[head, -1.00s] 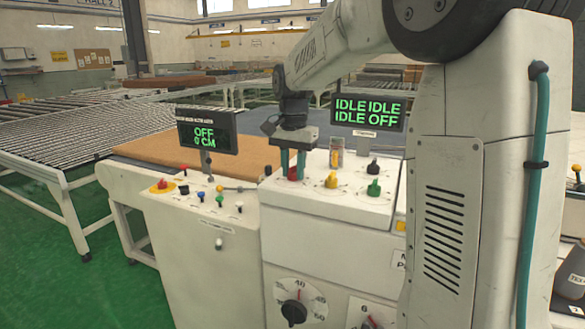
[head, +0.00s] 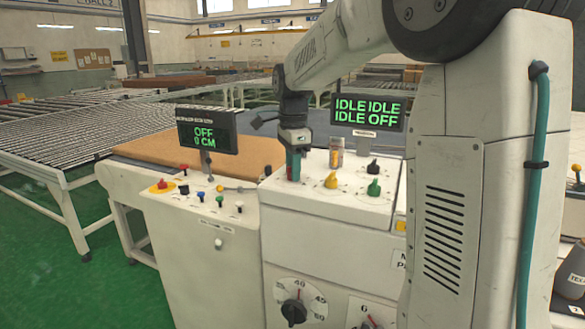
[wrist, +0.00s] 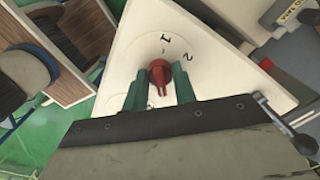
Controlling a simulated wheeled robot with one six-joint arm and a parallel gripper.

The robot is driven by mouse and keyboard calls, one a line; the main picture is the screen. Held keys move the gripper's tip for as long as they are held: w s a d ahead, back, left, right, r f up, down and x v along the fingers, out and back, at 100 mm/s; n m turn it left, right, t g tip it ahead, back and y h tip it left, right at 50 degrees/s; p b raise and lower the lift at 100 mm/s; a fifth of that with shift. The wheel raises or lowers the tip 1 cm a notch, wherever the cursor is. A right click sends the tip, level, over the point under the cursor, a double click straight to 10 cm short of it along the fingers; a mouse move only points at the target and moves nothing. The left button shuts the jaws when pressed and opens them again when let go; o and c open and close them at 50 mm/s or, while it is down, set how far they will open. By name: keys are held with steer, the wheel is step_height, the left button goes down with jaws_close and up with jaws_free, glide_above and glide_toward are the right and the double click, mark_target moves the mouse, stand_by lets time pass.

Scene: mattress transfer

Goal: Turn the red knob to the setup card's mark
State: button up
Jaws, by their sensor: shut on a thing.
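The red knob (wrist: 159,71) sits on a white panel in the wrist view, between the two teal fingers of my gripper (wrist: 160,78). The gripper is shut on it. Marks resembling "1" (wrist: 166,41) and "2" (wrist: 188,55) are printed on the panel beyond the knob. In the head view my gripper (head: 294,165) points down at the left of the raised white console (head: 330,205), and its fingers hide most of the knob. I cannot make out a setup card or its mark clearly.
A yellow knob (head: 331,181), a green knob (head: 374,187) and a black knob (head: 373,166) stand to the right on the console. A small upright holder (head: 336,154) stands behind them. Displays read "IDLE IDLE IDLE OFF" (head: 368,113) and "OFF 0 CM" (head: 206,131).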

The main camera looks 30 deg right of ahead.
steer(key=shift+m, duration=0.5)
steer(key=o, duration=1)
step_height(320, 180, up, 8)
steer(key=shift+f, duration=0.1)
stand_by(0.4)
